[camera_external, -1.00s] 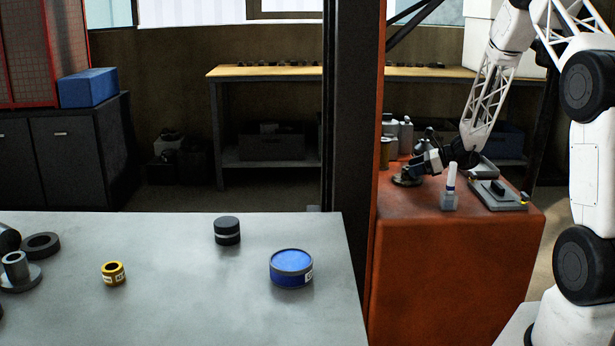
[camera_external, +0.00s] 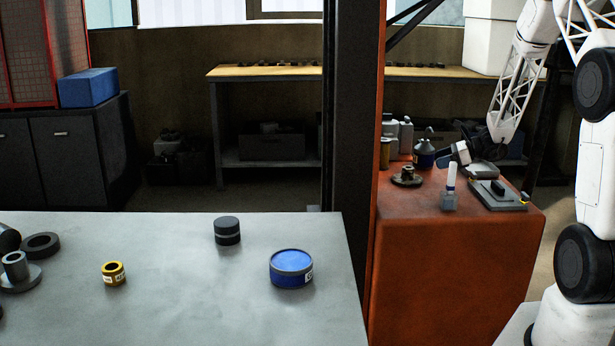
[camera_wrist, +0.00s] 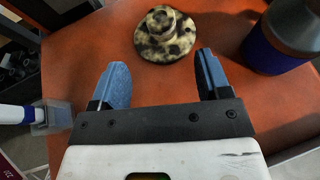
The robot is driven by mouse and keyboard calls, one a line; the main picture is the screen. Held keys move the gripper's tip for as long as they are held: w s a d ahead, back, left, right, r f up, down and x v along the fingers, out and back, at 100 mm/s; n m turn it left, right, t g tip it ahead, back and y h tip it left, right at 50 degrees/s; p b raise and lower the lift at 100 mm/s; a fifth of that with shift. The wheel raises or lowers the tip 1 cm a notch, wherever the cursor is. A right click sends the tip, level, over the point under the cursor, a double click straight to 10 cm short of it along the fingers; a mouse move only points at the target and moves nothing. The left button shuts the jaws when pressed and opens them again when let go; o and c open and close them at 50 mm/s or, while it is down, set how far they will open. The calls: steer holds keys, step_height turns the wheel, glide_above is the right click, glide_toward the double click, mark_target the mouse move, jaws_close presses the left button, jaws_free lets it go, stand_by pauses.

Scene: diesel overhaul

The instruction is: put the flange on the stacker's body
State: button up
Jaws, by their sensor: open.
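A mottled, worn metal piece with a wide round base and a narrower raised hub, which looks like the flange (camera_external: 407,176), stands upright on the orange cabinet top. In the wrist view the flange (camera_wrist: 163,35) is just beyond my fingertips, apart from them. My gripper (camera_external: 443,159) is open and empty, to the right of the flange and low over the cabinet; its two blue fingers also show in the wrist view (camera_wrist: 160,75). I cannot tell which thing is the stacker's body, or whether the mottled piece is one part or two stacked.
On the orange cabinet (camera_external: 460,260), a blue-banded dark container (camera_external: 424,158) stands behind the flange. A white-topped upright item (camera_external: 449,190) and a grey plate (camera_external: 497,196) are nearer the front. The grey table (camera_external: 190,300) holds a blue tin (camera_external: 291,268) and several round parts.

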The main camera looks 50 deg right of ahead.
steer(key=shift+r, duration=0.1)
stand_by(0.4)
steer(key=s+a+r+n+g, duration=0.25)
steer(key=a+r+n, duration=0.3)
steer(key=a, duration=0.45)
steer(key=s+a+r+n+g, duration=0.2)
steer(key=a+r+n+g, duration=0.15)
steer(key=a+r, duration=0.4)
steer(key=s+a+r+n+g, duration=0.2)
steer(key=a+r+n, duration=0.25)
steer(key=a, duration=0.65)
steer(key=s+a+r+n+h, duration=0.3)
steer(key=s+a+n, duration=0.4)
steer(key=s, duration=0.4)
steer(key=s+a+r+n+g+h, duration=0.1)
steer(key=s+a+r+n+h, duration=0.3)
steer(key=s+a+n, duration=0.4)
steer(key=s+r+n, duration=0.1)
steer(key=s, duration=0.2)
steer(key=shift+s+r, duration=0.35)
steer(key=shift+r, duration=0.05)
